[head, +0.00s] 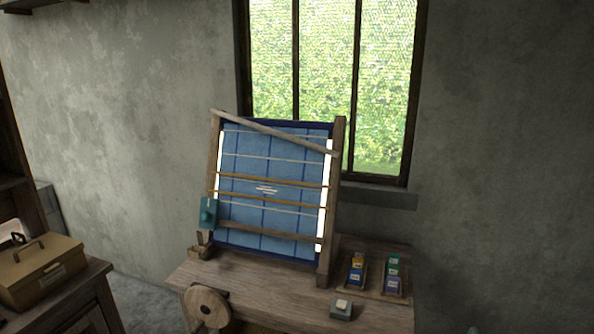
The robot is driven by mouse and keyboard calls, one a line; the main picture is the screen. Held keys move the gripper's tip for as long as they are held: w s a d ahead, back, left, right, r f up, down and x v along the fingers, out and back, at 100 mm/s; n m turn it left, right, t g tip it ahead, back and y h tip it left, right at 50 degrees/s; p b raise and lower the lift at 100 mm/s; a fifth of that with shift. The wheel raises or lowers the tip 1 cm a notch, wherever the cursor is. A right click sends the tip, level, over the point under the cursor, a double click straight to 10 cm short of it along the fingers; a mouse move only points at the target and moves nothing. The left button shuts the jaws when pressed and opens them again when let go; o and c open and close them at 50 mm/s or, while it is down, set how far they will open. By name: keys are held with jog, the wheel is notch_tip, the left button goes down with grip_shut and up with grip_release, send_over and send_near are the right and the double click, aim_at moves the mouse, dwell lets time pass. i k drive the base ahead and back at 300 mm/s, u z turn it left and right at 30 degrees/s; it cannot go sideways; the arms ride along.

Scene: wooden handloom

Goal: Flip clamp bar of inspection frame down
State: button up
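The inspection frame (334,225) stands upright on a wooden table below the window, with a blue checked cloth (265,175) in it. A wooden bar (270,131), which looks like the clamp bar, slants across the top of the frame. Its left end is high at the left post, and its right end is lower, near the right post. Thin pale rods and two brownish slats cross the cloth, and a lower wooden rail (270,231) runs near the bottom. My gripper is not in view.
A teal block (208,213) is at the frame's lower left. Trays with small coloured packs (393,276) lie on the table's right (300,315). A small box (341,309) and a round wooden wheel (207,307) are in front. A tan case (38,270) stands at left.

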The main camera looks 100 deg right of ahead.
aim_at(314, 147)
jog(key=z, duration=1.35)
jog(key=i, duration=1)
jog(key=z, duration=0.65)
